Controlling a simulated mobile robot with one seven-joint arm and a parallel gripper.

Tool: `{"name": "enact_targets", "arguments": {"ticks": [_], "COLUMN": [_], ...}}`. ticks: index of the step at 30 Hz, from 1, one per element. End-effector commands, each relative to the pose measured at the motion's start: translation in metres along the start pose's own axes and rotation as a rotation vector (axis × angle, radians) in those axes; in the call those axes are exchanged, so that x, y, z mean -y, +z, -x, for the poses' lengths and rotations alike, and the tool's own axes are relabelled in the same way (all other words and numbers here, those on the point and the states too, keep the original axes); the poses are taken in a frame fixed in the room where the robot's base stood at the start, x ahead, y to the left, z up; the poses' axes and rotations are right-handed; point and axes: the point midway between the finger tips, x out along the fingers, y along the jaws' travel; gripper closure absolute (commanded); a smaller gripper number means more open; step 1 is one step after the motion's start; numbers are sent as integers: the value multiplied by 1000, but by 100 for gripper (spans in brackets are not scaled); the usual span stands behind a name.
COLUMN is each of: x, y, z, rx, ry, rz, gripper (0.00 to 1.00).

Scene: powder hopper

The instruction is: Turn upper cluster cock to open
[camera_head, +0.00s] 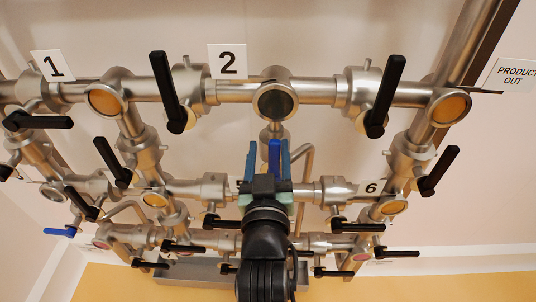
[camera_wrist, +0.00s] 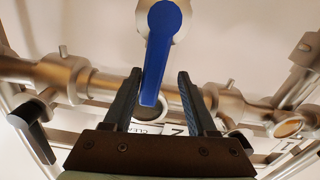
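A cock with a blue lever (camera_wrist: 158,60) sits in the middle of the wrist view. Its round hub is at the top and the lever hangs down, slightly tilted. In the head view the blue lever (camera_head: 275,158) stands near the pipe junction below sign 2. My gripper (camera_wrist: 158,78) is open, and its two fingers are on either side of the lever's free end. The lever lies nearer the left finger in the wrist view, with clear space to the right finger. I cannot tell whether it touches the left finger. My gripper (camera_head: 268,160) hides the cock's lower part in the head view.
Steel pipes surround the spot, with several black levers; two upper ones are left (camera_head: 169,92) and right (camera_head: 385,97). Another blue lever (camera_head: 60,231) is at the lower left. Sign 2 (camera_head: 227,62) and sign 6 (camera_head: 371,188) mark the pipes. Pipes lie close behind my gripper.

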Motion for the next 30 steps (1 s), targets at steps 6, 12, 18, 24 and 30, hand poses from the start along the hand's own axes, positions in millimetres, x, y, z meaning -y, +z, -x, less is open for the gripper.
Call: {"name": "enact_targets", "arguments": {"ticks": [6, 12, 18, 24, 30], "x": [-1, 0, 0, 0, 0], "y": [3, 5, 5, 2, 0], "z": [16, 52, 92, 118, 129], "rx": [2, 2, 3, 2, 0], "ry": [2, 0, -1, -1, -2], "rz": [0, -1, 0, 0, 0], "gripper": [43, 43, 43, 43, 43]}}
